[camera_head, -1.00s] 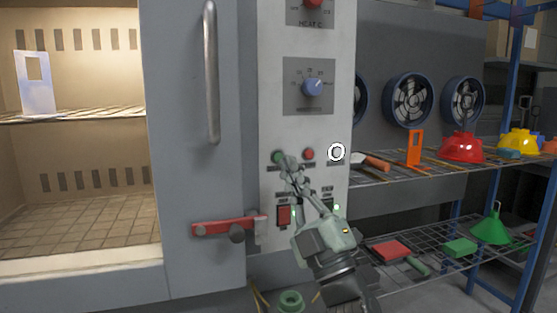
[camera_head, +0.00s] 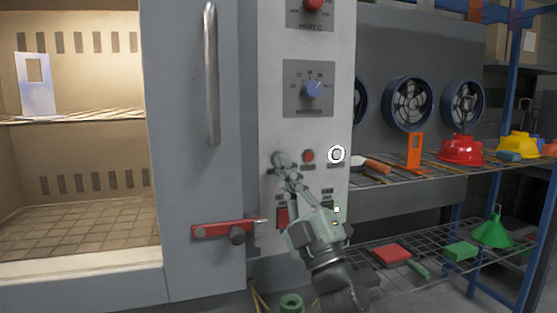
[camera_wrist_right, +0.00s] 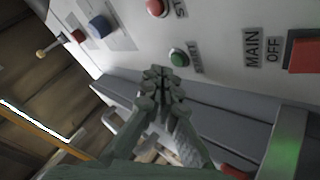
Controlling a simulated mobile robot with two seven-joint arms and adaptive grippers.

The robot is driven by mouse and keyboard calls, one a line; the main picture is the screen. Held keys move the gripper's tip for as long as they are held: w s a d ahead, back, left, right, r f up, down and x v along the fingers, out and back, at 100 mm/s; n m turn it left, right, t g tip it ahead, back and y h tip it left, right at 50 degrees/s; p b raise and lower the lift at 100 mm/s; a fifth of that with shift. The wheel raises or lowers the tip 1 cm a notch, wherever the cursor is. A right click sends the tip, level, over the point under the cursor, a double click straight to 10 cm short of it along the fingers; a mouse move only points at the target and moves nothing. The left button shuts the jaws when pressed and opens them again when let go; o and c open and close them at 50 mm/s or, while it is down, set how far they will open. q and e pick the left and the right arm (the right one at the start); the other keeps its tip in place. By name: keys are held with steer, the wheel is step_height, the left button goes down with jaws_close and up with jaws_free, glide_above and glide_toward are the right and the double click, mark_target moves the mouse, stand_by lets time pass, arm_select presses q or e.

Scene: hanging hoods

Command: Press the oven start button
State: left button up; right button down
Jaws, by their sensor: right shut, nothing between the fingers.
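The green start button sits on the oven's pale control panel (camera_head: 265,80). In the right wrist view the green button (camera_wrist_right: 179,57) shows just beyond and right of the fingertips, beside a label partly reading START. The gripper also shows in the wrist view (camera_wrist_right: 160,78). Fingertips and button look slightly apart there; the exact gap is unclear. The red stop button (camera_head: 308,156) is to the right. My left gripper is not in view.
A red main switch (camera_head: 283,217) lies below the buttons, and a blue knob (camera_head: 312,89) above. The oven door handle (camera_head: 211,75) and red latch (camera_head: 225,228) are left. Wire shelves (camera_head: 430,169) with tools and funnels stand to the right.

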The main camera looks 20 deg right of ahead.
steer(key=shift+w, duration=0.1)
stand_by(0.7)
steer(key=shift+w, duration=0.35)
steer(key=shift+w, duration=0.35)
stand_by(0.6)
stand_by(0.3)
steer(key=shift+s, duration=0.8)
steer(key=shift+s, duration=0.1)
steer(key=s+p, duration=0.1)
steer(key=s, duration=0.3)
steer(key=shift+s+d, duration=0.1)
steer(key=shift+s, duration=0.3)
